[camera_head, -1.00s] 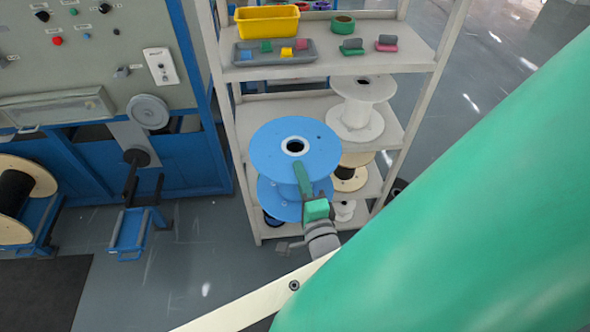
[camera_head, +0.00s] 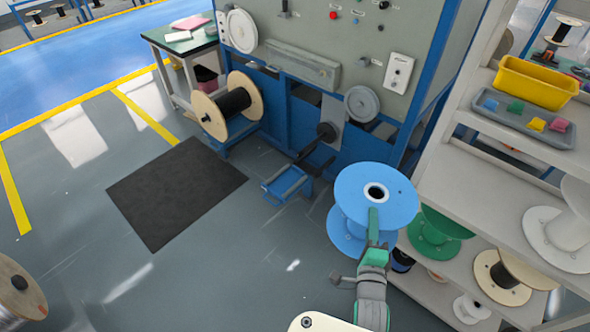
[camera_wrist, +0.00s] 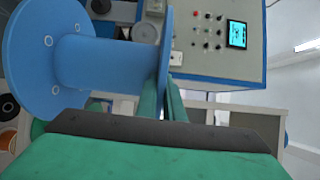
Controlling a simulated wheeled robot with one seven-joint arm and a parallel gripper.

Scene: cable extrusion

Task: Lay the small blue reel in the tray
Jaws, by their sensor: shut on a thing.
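A light blue reel (camera_head: 377,196) with two wide round flanges and a dark centre hole is held in the air. My gripper (camera_head: 374,222) is shut on the rim of one flange. In the wrist view the reel (camera_wrist: 88,62) fills the upper left, and my green fingers (camera_wrist: 165,100) are at the edge of its right flange. A grey tray (camera_head: 545,137) on the shelf's upper board holds several small coloured blocks, well apart from the reel. A small blue tray-like bracket (camera_head: 287,185) stands low at the machine's front, left of the reel.
The shelf rack (camera_head: 480,195) at right holds a green reel (camera_head: 437,238), white and wooden reels, and a yellow bin (camera_head: 535,83). The blue-framed machine (camera_head: 330,95) stands behind, with a wooden reel (camera_head: 212,112) at its left. Floor around the black mat (camera_head: 176,192) is clear.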

